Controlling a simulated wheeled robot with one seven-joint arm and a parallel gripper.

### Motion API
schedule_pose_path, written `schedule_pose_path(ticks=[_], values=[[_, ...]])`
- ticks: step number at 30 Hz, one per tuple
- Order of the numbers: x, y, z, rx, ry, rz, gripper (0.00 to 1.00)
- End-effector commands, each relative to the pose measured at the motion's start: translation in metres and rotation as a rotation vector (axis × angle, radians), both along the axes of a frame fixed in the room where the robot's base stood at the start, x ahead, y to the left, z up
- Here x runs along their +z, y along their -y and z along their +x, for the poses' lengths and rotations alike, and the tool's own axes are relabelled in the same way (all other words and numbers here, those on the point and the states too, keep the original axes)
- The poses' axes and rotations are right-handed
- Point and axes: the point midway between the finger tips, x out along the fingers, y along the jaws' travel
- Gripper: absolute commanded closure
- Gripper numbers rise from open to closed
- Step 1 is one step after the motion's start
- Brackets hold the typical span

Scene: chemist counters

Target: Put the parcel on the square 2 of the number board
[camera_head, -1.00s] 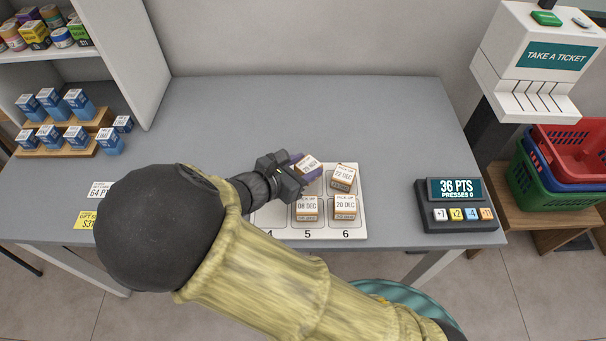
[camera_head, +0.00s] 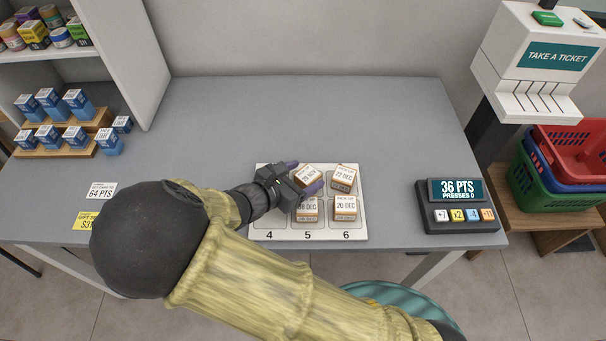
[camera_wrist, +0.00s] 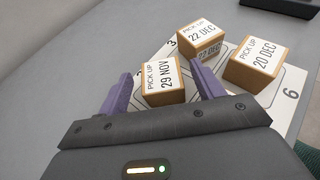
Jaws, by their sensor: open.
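The number board (camera_head: 268,222) lies near the table's front edge, with 4, 5 and 6 along its front. My gripper (camera_head: 303,176) is open, one purple finger on each side of this parcel. The wrist view also shows the 29 NOV parcel (camera_wrist: 163,84) between the spread fingers (camera_wrist: 161,76), with a gap by the right finger.
Parcel 22 DEC (camera_head: 343,178) stands close on the right, on the square 3 side. Parcels 08 DEC (camera_head: 307,210) and 20 DEC (camera_head: 345,209) stand on squares 5 and 6. A points device (camera_head: 457,207) is to the right. The table behind the board is clear.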

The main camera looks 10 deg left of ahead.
Motion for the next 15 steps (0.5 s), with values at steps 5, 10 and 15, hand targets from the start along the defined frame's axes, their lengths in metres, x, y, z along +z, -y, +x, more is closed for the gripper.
schedule_pose_path(ticks=[5,10,15], values=[[0.010,-0.012,-0.018,0.003,-0.001,0.004,0.33],[0.022,-0.029,-0.044,0.005,-0.001,0.004,0.33],[0.035,-0.044,-0.071,0.004,-0.001,0.004,0.33]])
